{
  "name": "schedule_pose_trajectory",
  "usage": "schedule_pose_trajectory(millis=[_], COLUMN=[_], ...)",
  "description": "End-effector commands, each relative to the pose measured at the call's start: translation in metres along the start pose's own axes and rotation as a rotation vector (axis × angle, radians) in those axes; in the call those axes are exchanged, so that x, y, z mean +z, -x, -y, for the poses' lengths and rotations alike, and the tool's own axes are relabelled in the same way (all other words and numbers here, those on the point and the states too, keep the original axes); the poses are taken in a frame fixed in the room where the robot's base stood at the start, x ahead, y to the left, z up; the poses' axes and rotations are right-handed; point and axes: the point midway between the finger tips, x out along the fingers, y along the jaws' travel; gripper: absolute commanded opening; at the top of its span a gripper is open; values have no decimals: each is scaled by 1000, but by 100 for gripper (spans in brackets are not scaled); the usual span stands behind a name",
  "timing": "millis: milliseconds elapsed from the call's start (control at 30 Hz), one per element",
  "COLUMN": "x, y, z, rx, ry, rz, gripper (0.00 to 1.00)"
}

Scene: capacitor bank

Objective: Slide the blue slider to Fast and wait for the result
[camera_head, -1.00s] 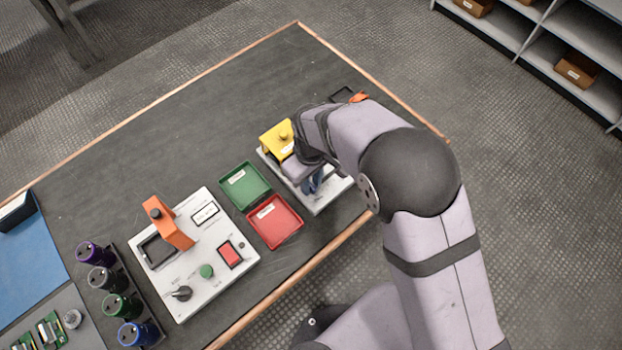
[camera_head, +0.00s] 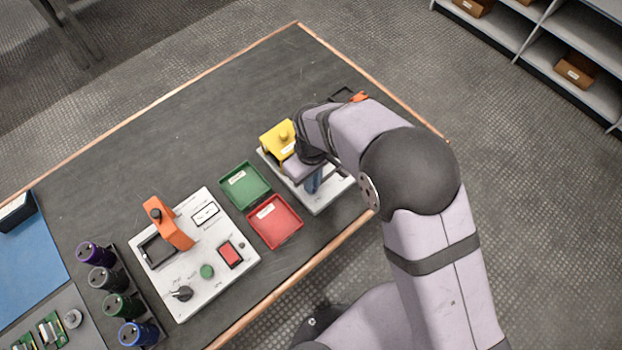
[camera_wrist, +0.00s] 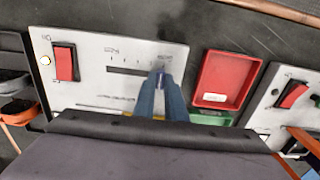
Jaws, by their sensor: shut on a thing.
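The white panel with the slider shows in the wrist view (camera_wrist: 90,85), with a dark slot (camera_wrist: 125,70), tick marks and small labels too blurred to read. My gripper (camera_wrist: 160,78) has its blue fingers closed together at the slot's right end in that view. It is shut on the blue slider (camera_wrist: 160,72), which is mostly hidden between the fingertips. In the head view my gripper (camera_head: 313,183) is low over the same panel (camera_head: 325,203), and my arm covers much of it.
A red rocker switch (camera_wrist: 64,63) with a small pale lamp (camera_wrist: 45,60) is on the panel. A red tray (camera_head: 275,222) and green tray (camera_head: 246,187) lie beside it. Another panel has an orange lever (camera_head: 168,225).

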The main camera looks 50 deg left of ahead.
Motion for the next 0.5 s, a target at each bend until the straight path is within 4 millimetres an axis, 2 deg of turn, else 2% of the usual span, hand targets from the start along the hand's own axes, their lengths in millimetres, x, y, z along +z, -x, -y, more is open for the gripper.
schedule_pose_trajectory(millis=[500], x=[0], y=[0], z=[-24], rx=[1], ry=[-1], rz=[0], gripper=[0])
